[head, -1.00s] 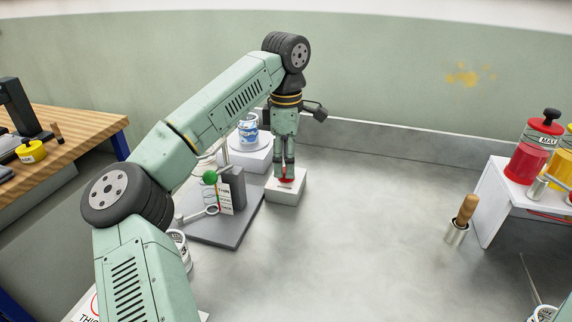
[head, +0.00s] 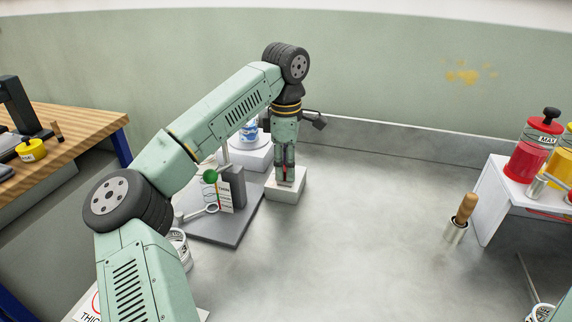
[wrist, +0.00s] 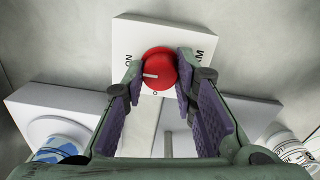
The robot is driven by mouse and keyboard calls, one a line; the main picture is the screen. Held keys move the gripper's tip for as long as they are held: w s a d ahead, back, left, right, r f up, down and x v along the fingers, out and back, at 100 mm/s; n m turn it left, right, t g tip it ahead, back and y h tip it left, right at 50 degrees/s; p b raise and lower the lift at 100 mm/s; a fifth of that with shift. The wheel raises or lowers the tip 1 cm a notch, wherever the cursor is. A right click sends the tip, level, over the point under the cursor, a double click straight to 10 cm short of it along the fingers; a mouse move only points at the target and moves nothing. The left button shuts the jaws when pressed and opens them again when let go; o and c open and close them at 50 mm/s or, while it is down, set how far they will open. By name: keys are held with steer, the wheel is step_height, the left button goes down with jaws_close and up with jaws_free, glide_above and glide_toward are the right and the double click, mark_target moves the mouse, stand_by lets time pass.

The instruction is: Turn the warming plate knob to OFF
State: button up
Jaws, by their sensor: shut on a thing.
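The red knob (wrist: 156,67) sits on top of a small white box (head: 284,193), whose top also shows in the wrist view (wrist: 140,33). A white pointer line on the knob points left in the wrist view, near printed lettering that reads "ON". Other lettering on the right is partly covered by a finger. My gripper (head: 285,178) points down at the box, with its two fingertips on either side of the knob (wrist: 161,66), shut on it. In the head view the fingers hide most of the knob.
Left of the box, a blue-and-white jar (head: 249,132) stands on a white unit (head: 258,157). A grey base (head: 230,232) carries a stand with a green ball (head: 210,176) and a card. A white shelf (head: 488,210) with red and yellow containers stands right. The floor between is mostly clear.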

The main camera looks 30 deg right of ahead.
jaws_close()
steer(key=shift+n, duration=0.3)
steer(key=n, duration=0.3)
steer(key=shift+n, duration=0.3)
steer(key=n, duration=0.4)
steer(key=shift+n, duration=0.3)
steer(key=n, duration=0.4)
steer(key=shift+s+n, duration=0.1)
steer(key=shift+n, duration=2.4)
